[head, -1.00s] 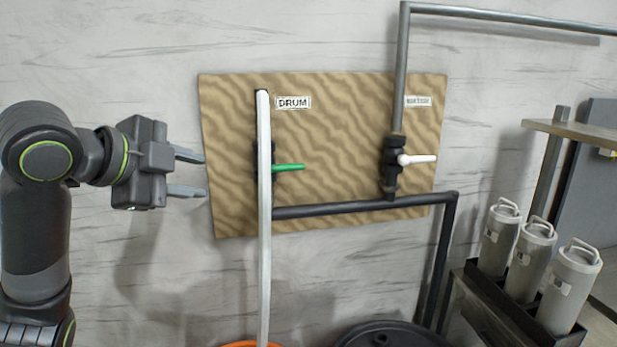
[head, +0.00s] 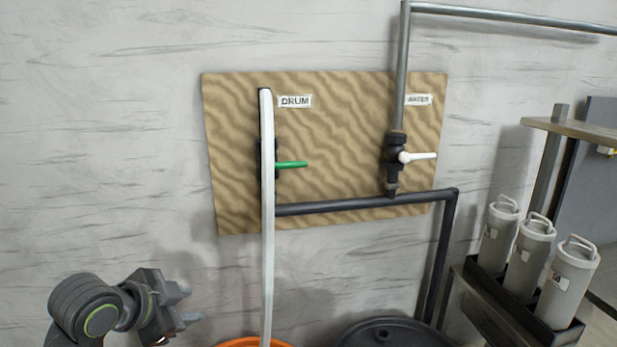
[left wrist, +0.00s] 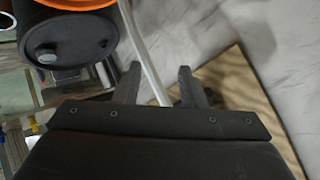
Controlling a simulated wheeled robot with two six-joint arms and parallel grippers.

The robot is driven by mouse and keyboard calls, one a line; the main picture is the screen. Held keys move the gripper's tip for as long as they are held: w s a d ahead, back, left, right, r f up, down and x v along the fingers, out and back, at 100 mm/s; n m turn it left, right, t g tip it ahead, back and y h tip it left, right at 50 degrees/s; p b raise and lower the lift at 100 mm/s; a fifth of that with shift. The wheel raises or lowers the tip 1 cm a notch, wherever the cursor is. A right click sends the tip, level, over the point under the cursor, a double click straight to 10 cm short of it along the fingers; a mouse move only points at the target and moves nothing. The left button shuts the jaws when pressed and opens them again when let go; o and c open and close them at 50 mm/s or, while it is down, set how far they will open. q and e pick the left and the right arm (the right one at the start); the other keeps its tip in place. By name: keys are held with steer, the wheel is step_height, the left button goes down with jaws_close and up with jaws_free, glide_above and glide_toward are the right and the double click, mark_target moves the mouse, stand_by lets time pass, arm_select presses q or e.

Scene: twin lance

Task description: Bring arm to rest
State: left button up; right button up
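My left arm is low at the bottom left of the head view. Its gripper (head: 184,305) points right, with its two fingers apart and nothing visible between them. It is left of the white vertical pipe (head: 267,220) and below the wooden board (head: 235,190). The left wrist view also shows the fingers (left wrist: 158,84) spread, with the white pipe (left wrist: 140,45) passing beyond them. My right arm and gripper are not in view.
The board carries a green-handled valve (head: 291,164) labelled DRUM and a white-handled valve (head: 418,157) labelled WATER. A dark drum (head: 390,334) and an orange rim (head: 240,342) stand below. Grey canisters (head: 533,243) stand in a rack at right. The left wall is clear.

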arm_select(q)
steer(key=s+a+f+n+g+y, duration=0.1)
steer(key=s+a+f+n, duration=0.15)
steer(key=s+f, duration=0.5)
steer(key=s+a+f+n+g+y, duration=0.15)
steer(key=s+f+n, duration=0.3)
steer(key=f, duration=0.55)
steer(key=s+a+f+n+g+y, duration=0.1)
steer(key=s+a+f+n, duration=0.15)
steer(key=s, duration=0.35)
steer(key=s+a+f+n+g+y, duration=0.1)
steer(key=s+f, duration=0.2)
steer(key=s, duration=0.4)
steer(key=s+a+f+n+g+y, duration=0.1)
steer(key=s+f+n, duration=0.15)
steer(key=s, duration=0.35)
step_height(320, 180, down, 24)
steer(key=a+f+g, duration=0.1)
steer(key=a, duration=0.1)
steer(key=s+d+f+g, duration=0.1)
steer(key=s+f, duration=1.4)
steer(key=f, duration=0.1)
steer(key=shift+d, duration=0.25)
steer(key=shift+f+g+h, duration=0.1)
steer(key=shift+g+h, duration=0.15)
steer(key=shift+c, duration=0.8)
